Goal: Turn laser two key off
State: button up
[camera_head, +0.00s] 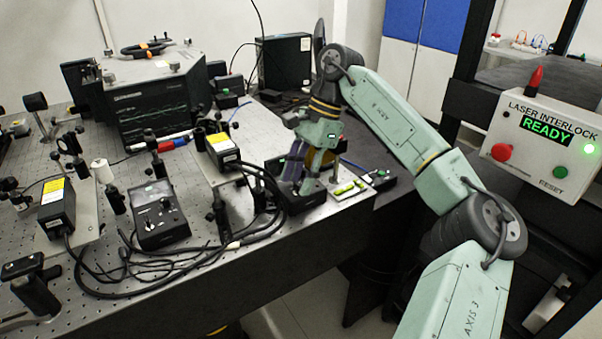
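My gripper (301,184) points down over a black control box (305,202) near the right end of the bench. It covers most of the box's top, so I cannot make out a key or its position there. I cannot tell whether the fingers are open or shut, or touch anything. I cannot read which box is laser two. Two black laser heads with yellow labels, one at left (57,207) and one nearer the middle (222,150), stand on the bench.
Black cables (190,259) loop along the bench's front edge. Small yellow-green items (347,188) lie just right of my gripper. A laser interlock panel (541,142) at right reads READY, with a red button and green light. A large dark instrument (150,110) stands behind.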

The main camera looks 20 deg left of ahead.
jog(key=v, duration=1.2)
